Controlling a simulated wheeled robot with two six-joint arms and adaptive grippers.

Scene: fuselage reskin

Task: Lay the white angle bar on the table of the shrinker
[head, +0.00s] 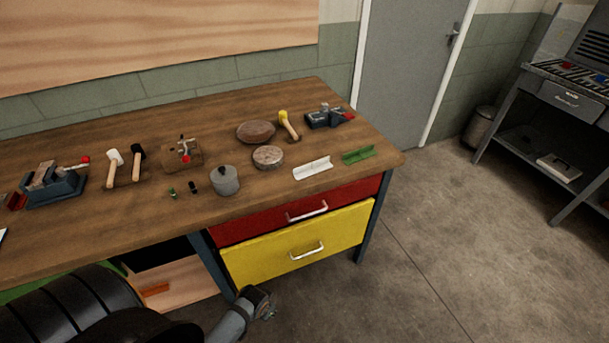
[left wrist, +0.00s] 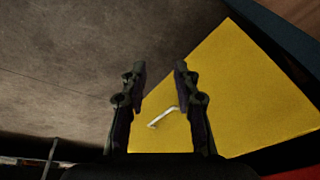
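The white angle bar (head: 312,169) lies on the wooden workbench near its front edge, above the red drawer. My left gripper (head: 264,303) is low in front of the yellow drawer, well below the bench top and apart from the bar. In the left wrist view my left gripper (left wrist: 159,80) is open, with nothing between its fingers. Several bench tools have red knobs or parts; I cannot tell which one is the shrinker. My right gripper is not in view.
A green angle bar (head: 358,155) lies right of the white one. A round wooden block (head: 268,157), a grey lidded pot (head: 225,180) and a yellow-headed mallet (head: 289,125) stand nearby. The yellow drawer (head: 290,254) and its handle (left wrist: 161,117) are close to my left gripper.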

